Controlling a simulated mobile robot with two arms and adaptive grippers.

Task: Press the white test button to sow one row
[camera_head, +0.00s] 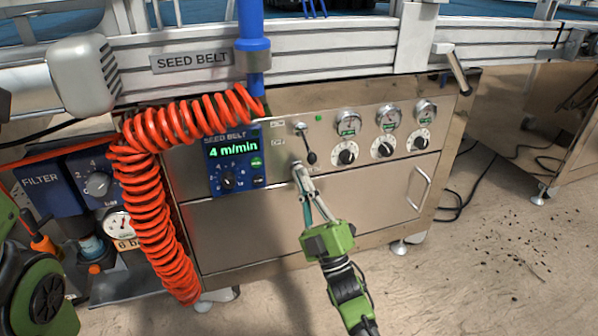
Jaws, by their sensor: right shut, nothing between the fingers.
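My right gripper (298,170) reaches up from the bottom of the head view. Its fingers are shut and empty, with the tips close together at the steel control panel (285,152). The tips are just below and left of a small lever with a black knob (311,158). I cannot make out the white test button; the fingertips may cover it. I cannot tell whether the tips touch the panel.
A blue seed belt display (235,160) reading 4 m/min is left of the fingertips. A coiled orange hose (150,215) hangs further left. Several gauges and black dials (383,149) are to the right. A cabinet door handle (420,188) sticks out lower right.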

